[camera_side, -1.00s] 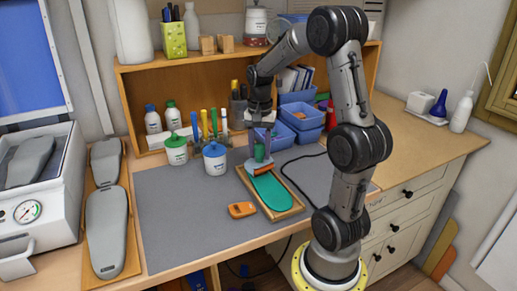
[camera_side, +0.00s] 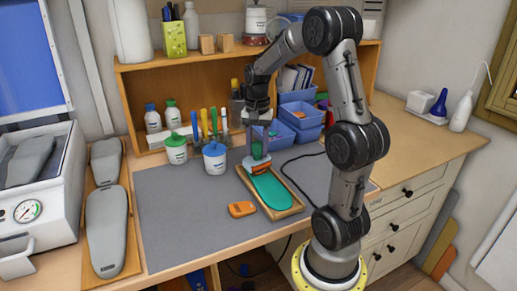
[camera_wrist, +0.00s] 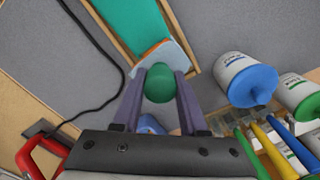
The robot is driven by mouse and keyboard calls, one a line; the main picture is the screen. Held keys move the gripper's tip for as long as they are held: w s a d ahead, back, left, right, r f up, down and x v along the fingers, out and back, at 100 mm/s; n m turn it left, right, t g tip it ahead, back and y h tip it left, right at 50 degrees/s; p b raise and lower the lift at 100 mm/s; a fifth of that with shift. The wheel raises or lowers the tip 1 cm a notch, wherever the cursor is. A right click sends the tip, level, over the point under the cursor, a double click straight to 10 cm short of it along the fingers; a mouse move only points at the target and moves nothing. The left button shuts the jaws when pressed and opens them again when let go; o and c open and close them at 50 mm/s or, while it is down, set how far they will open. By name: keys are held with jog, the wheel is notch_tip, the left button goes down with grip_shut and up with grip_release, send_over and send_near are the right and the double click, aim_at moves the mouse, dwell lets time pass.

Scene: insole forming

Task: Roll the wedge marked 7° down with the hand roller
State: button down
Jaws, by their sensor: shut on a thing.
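My gripper (camera_side: 257,146) is shut on the green handle of the hand roller (camera_wrist: 158,86), seen end-on in the wrist view. It stands over the far end of the teal insole (camera_side: 272,192), which lies on a wooden board (camera_side: 291,211). The insole also shows in the wrist view (camera_wrist: 133,22). Beneath the handle, across that end, lies a pale blue and orange piece (camera_wrist: 160,57); its orange edge shows in the side view (camera_side: 260,169). I cannot tell wedge from roller there, and no 7° mark is legible. The roller's lower part is hidden.
An orange device (camera_side: 241,209) lies on the grey mat (camera_side: 180,235) left of the board. A blue-lidded jar (camera_side: 215,160) and a green-lidded jar (camera_side: 176,151) stand to the left. Blue bins (camera_side: 302,116) are behind. A black cable (camera_wrist: 97,40) runs beside the board.

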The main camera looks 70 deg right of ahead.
jog(key=shift+w+d+f, duration=0.1)
jog(key=shift+w+d, duration=0.1)
jog(key=shift+w, duration=0.1)
jog(key=shift+w+d, duration=0.25)
jog(key=shift+w, duration=0.05)
jog(key=shift+w+d, duration=0.25)
jog(key=shift+w, duration=0.1)
jog(key=shift+f, duration=0.1)
dwell(0.4)
notch_tip(320, 180, up, 8)
jog(key=shift+f, duration=0.2)
dwell(0.6)
jog(key=shift+w+d, duration=0.1)
jog(key=shift+d, duration=0.1)
